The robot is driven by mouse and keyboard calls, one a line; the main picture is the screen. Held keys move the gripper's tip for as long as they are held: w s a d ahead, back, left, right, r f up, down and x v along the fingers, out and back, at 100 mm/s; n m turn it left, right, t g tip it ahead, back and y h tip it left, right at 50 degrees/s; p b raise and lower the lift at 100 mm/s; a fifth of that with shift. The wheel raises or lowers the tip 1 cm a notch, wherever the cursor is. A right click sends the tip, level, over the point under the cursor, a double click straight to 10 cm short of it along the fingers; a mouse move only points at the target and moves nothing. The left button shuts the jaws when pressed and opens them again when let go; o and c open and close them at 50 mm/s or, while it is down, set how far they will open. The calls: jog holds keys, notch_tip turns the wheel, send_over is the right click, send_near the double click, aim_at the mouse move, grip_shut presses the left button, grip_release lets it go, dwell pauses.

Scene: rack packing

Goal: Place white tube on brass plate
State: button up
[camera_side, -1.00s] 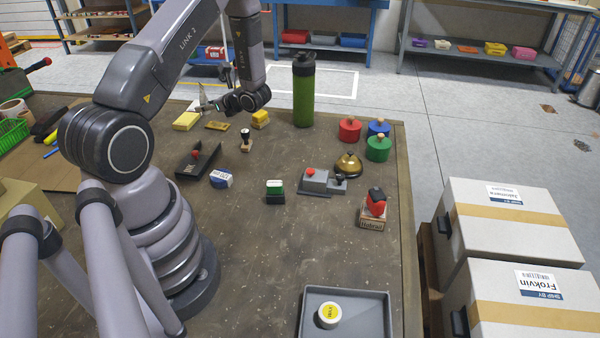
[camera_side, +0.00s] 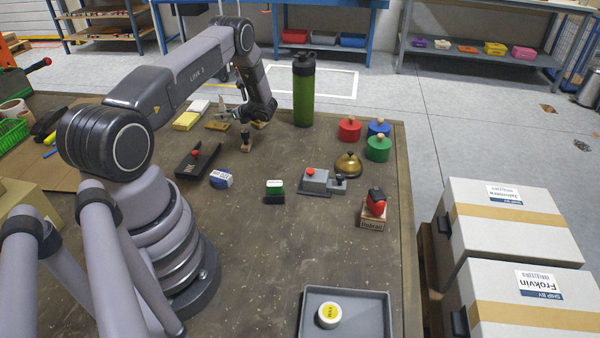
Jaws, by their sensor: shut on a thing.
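The brass plate (camera_side: 218,125) lies flat on the table at the back left, between a yellow block and a black-handled stamp. My gripper (camera_side: 229,113) is low, just above and to the right of the brass plate in the picture. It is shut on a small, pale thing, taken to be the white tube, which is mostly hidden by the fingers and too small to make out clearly. Whether it touches the plate cannot be told.
The stamp (camera_side: 246,142) stands close in front of my gripper. A tall green bottle (camera_side: 303,92) stands to the right.

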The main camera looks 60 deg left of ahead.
jog(key=shift+f, duration=1.05)
jog(key=shift+f, duration=0.1)
jog(key=o, duration=0.9)
